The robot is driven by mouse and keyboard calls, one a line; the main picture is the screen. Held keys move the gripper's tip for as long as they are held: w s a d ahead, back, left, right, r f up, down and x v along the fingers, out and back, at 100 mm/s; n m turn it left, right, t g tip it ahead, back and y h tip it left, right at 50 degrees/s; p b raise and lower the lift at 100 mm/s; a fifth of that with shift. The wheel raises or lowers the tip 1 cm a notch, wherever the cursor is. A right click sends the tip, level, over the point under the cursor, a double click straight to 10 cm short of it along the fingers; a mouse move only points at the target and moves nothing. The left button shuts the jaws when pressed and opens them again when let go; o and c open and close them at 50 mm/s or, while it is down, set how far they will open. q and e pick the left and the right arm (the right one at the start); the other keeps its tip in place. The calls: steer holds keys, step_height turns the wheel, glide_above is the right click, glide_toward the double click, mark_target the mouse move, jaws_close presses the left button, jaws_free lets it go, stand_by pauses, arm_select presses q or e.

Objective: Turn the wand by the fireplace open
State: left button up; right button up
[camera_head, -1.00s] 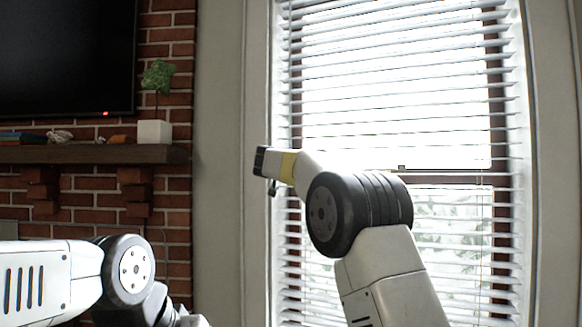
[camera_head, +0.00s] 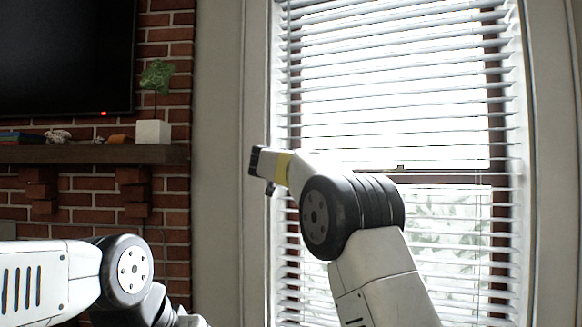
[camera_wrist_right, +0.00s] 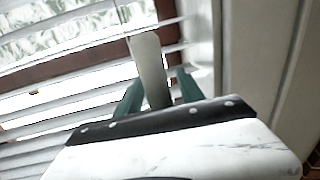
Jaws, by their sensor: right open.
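In the right wrist view a pale grey, bar-shaped piece, which looks like the wand (camera_wrist_right: 150,70), stands upright and slightly tilted between the fingers of my right gripper (camera_wrist_right: 157,92). The two green fingers are apart, one on each side of it, and I see no clear grip on it. A thin line runs up from its top. In the head view my right arm reaches across the white blinds (camera_head: 400,80) toward their left edge. The right fingers and the wand cannot be made out there. My left gripper is out of view; only its arm shows at lower left.
The window frame (camera_head: 257,230) stands just left of the blinds, close to my right wrist. Further left are the brick fireplace wall (camera_head: 175,215), a wooden mantel (camera_head: 90,154) with a potted plant (camera_head: 154,131), and a dark screen (camera_head: 60,60).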

steer(key=v, duration=0.7)
steer(key=shift+s, duration=0.4)
steer(key=shift+s+a, duration=0.1)
steer(key=shift+a, duration=0.05)
